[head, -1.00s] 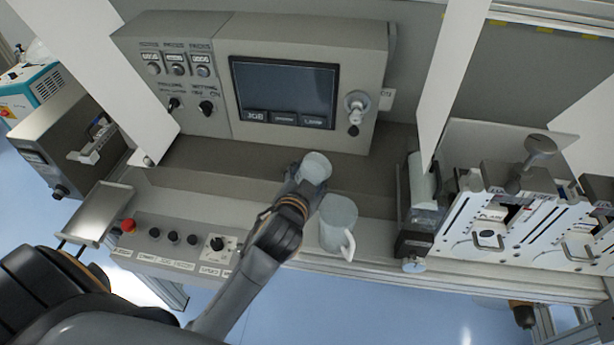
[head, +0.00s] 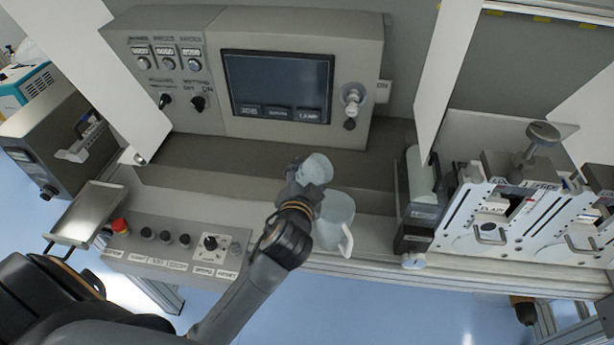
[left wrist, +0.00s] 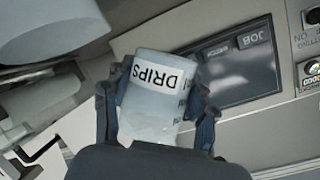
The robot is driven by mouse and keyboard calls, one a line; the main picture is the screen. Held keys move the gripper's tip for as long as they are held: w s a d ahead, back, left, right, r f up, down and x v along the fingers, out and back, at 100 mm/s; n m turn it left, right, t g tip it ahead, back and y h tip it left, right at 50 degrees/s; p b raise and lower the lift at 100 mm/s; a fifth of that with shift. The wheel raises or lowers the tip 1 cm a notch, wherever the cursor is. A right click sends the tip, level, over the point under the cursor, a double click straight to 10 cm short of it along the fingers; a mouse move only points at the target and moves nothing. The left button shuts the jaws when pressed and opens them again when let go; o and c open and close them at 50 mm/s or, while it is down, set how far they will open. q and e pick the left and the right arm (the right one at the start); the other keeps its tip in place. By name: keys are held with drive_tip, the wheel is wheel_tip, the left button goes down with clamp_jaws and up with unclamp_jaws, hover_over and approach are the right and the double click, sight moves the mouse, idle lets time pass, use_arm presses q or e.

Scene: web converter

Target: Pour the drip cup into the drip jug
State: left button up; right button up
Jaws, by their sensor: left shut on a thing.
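The drip cup (head: 315,170) is a small pale, translucent cup. In the left wrist view the cup (left wrist: 152,100) carries a white DRIPS label and sits between both fingers. My left gripper (head: 305,180) is shut on it and holds it tilted, just above and left of the drip jug's rim. The drip jug (head: 333,222) is a larger pale jug with a white handle at its lower right, standing on the front ledge. Part of the jug (left wrist: 50,25) shows at upper left in the left wrist view. My right gripper is not visible.
A control panel with a dark screen (head: 278,86) stands behind. A row of buttons (head: 170,240) and a metal tray (head: 88,213) lie to the left. A slotted white fixture (head: 500,225) stands to the right. The grey shelf (head: 225,165) behind the cup is clear.

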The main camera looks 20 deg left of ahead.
use_arm(q)
drive_tip(key=shift+a+f+m+y+b, duration=0.2)
drive_tip(key=shift+f+m+y+b, duration=0.4)
drive_tip(key=shift+m+b, duration=0.6)
drive_tip(key=shift+d+r+m+t+y, duration=0.1)
drive_tip(key=shift+r+m+t+y, duration=0.5)
drive_tip(key=shift+r+m, duration=0.45)
drive_tip(key=shift+d+r+m+t+y+p, duration=0.25)
drive_tip(key=shift+r+m+t, duration=0.15)
drive_tip(key=shift+m, duration=0.65)
drive_tip(key=shift+d+r+m+t+y+p, duration=0.15)
drive_tip(key=shift+r+m+t+y+p, duration=0.25)
drive_tip(key=shift+m, duration=0.6)
drive_tip(key=shift+r, duration=0.1)
